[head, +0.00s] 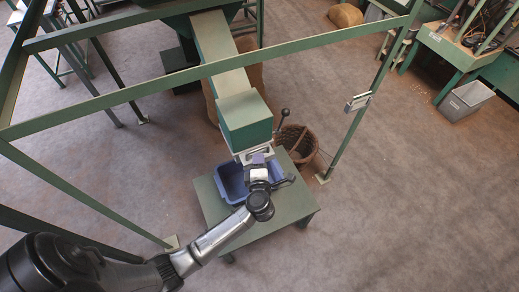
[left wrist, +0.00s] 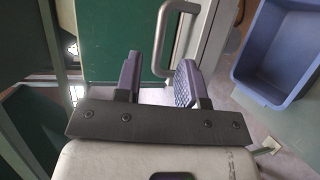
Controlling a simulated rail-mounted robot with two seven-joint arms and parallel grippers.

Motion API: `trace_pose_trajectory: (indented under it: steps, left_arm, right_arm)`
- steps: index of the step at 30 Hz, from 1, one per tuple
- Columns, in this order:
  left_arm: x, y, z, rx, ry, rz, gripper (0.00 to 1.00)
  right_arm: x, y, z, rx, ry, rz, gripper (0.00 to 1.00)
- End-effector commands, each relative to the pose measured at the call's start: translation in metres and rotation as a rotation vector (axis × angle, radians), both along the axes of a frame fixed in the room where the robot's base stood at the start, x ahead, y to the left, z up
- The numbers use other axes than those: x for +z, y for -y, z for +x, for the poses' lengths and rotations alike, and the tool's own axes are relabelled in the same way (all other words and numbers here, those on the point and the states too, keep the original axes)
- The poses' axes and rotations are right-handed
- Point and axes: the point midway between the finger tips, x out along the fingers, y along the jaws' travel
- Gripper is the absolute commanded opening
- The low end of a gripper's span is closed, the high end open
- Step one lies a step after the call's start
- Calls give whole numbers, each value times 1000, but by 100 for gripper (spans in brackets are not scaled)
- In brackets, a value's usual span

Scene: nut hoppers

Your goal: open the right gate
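A green chute (head: 228,72) slopes down to a box-shaped outlet (head: 246,122), with a pale gate plate and handle low on its front, partly hidden by my left gripper. In the left wrist view a silver bar handle (left wrist: 162,38) stands on a pale panel. My left gripper (head: 258,160) is just in front of the outlet. In the left wrist view its two fingers (left wrist: 160,80) are apart, with the lower end of the handle showing between or just beyond them. Contact cannot be told. My right gripper is not in view.
A blue bin (head: 226,187) sits on a small green table (head: 262,224) below the outlet; it also shows in the left wrist view (left wrist: 268,88). A lever with a black knob (head: 284,113) and a wicker basket (head: 312,146) are right of the outlet. Green frame bars (head: 150,93) cross overhead.

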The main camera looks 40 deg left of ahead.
Motion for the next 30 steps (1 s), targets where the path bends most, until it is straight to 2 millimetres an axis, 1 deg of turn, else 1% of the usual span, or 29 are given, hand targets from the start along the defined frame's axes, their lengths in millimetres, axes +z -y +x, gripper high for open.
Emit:
trace_pose_trajectory:
  steps: [1, 6, 12, 18, 27, 30]
  left_arm:
    - [-2, -7, 7, 1, 1, 2, 36]
    - [-7, -24, 26, 1, 1, 2, 36]
    - [-11, -37, 41, 0, 1, 1, 36]
    - [-12, -43, 47, 0, 0, 0, 36]
    - [-12, -43, 47, 0, 0, 0, 36]
    - [-12, -43, 47, 0, 0, 0, 27]
  right_arm:
    - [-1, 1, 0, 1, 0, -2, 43]
    - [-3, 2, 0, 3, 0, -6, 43]
    - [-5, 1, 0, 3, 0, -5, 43]
    - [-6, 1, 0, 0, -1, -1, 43]
    - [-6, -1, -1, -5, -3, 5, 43]
    - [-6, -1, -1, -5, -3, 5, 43]
